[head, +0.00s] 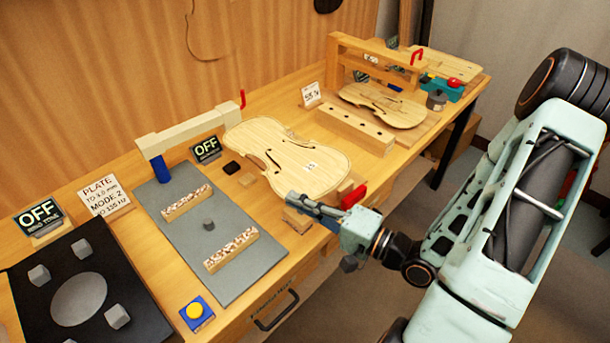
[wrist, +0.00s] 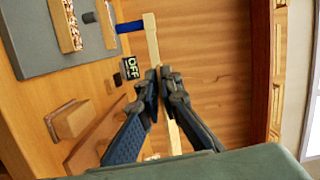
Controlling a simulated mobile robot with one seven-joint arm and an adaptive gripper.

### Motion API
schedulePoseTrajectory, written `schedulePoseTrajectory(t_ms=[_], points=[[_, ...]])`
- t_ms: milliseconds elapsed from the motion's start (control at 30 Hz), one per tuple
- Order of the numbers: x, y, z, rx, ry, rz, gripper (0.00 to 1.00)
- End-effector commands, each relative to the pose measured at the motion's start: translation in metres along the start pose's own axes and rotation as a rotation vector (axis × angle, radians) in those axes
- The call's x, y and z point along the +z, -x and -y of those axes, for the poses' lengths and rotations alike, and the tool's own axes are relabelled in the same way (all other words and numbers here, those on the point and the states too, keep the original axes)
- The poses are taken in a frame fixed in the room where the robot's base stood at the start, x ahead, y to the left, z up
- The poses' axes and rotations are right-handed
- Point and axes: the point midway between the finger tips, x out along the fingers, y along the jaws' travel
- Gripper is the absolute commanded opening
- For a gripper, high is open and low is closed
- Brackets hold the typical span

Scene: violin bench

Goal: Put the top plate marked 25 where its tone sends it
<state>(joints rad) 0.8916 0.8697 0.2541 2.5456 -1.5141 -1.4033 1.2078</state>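The pale violin top plate marked 25 (head: 285,145) is in the head view, right of the grey mat, roughly level and raised above the bench. My gripper (head: 292,197) is at its near edge, by the number label. The fingers hide the grasped edge. The tone sign by the black tap pad (head: 120,262) reads OFF (head: 40,215). A card (head: 103,195) reads PLATE, TO 3.0 mm, MODE 2, and a Hz value I cannot read surely.
The grey mat (head: 190,250) carries two speckled strips and a small grey peg, under a pale beam (head: 190,128) on a blue post. A yellow button (head: 195,312) is in front. A holed block (head: 355,130) and another violin plate (head: 385,105) are at the back right.

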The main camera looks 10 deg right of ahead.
Motion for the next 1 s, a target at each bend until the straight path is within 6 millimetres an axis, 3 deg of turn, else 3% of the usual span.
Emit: schedulePoseTrajectory(t_ms=[867, 1000], points=[[-0.039, -0.011, -0.029, -0.001, 0.007, -0.001, 0.0], [-0.066, -0.018, -0.041, -0.003, 0.0, 0.0, 0.0]])
